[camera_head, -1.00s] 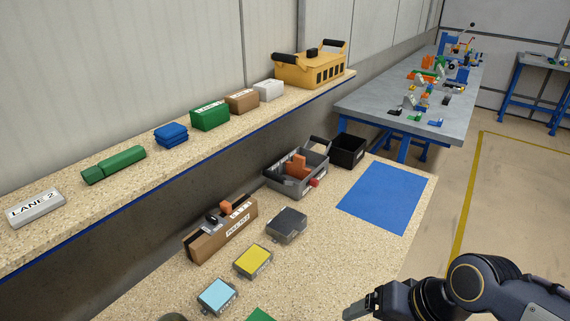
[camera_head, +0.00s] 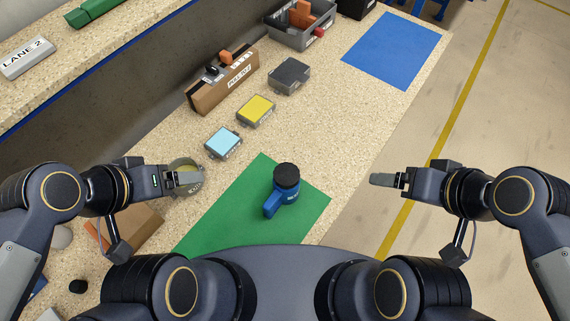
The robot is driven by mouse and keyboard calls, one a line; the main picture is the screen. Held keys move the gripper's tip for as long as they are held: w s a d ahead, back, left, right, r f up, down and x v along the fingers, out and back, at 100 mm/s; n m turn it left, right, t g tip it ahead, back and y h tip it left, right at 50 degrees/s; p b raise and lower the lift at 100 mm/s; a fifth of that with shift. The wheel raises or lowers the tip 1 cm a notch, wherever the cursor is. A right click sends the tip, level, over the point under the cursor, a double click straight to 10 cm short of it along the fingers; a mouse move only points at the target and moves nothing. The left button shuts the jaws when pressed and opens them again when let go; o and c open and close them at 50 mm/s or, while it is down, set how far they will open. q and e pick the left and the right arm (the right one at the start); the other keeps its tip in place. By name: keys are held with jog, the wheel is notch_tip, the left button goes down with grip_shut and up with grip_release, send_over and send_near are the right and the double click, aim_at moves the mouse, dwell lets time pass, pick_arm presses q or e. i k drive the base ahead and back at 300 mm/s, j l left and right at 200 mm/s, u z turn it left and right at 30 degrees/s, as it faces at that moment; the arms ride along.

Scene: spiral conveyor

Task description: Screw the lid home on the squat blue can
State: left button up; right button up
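A squat blue can (camera_head: 288,193) stands on the green mat (camera_head: 235,210) in front of me. A round black lid (camera_head: 287,175) sits on top of it; I cannot tell how tightly it is seated. A blue block-like part (camera_head: 271,206) sticks out at the can's lower left. My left gripper (camera_head: 198,178) is left of the can, over or beside a round olive container (camera_head: 181,190), which it partly hides. My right gripper (camera_head: 376,180) is right of the can, past the table edge, with nothing visible in it. Both grippers are apart from the can, and their finger gaps are not clear.
Light blue (camera_head: 223,142), yellow (camera_head: 256,110) and dark grey (camera_head: 289,75) boxes line the table beside a cardboard box (camera_head: 224,85). A grey bin (camera_head: 300,28) and blue mat (camera_head: 393,50) are farther back. A brown box (camera_head: 140,222) lies under my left arm. The mat right of the can is clear.

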aim_at(280, 196)
jog(key=k, duration=0.6)
jog(key=u, duration=1.8)
jog(key=k+l, duration=0.1)
jog(key=l, duration=0.25)
jog(key=k+l, duration=0.15)
jog(key=l, duration=0.2)
jog(key=k+l, duration=0.1)
jog(key=l, duration=0.25)
jog(key=k+l, duration=0.15)
jog(key=l, duration=0.2)
jog(key=k+l, duration=0.1)
jog(key=l, duration=0.25)
jog(key=k+l, duration=0.15)
jog(key=l, duration=0.2)
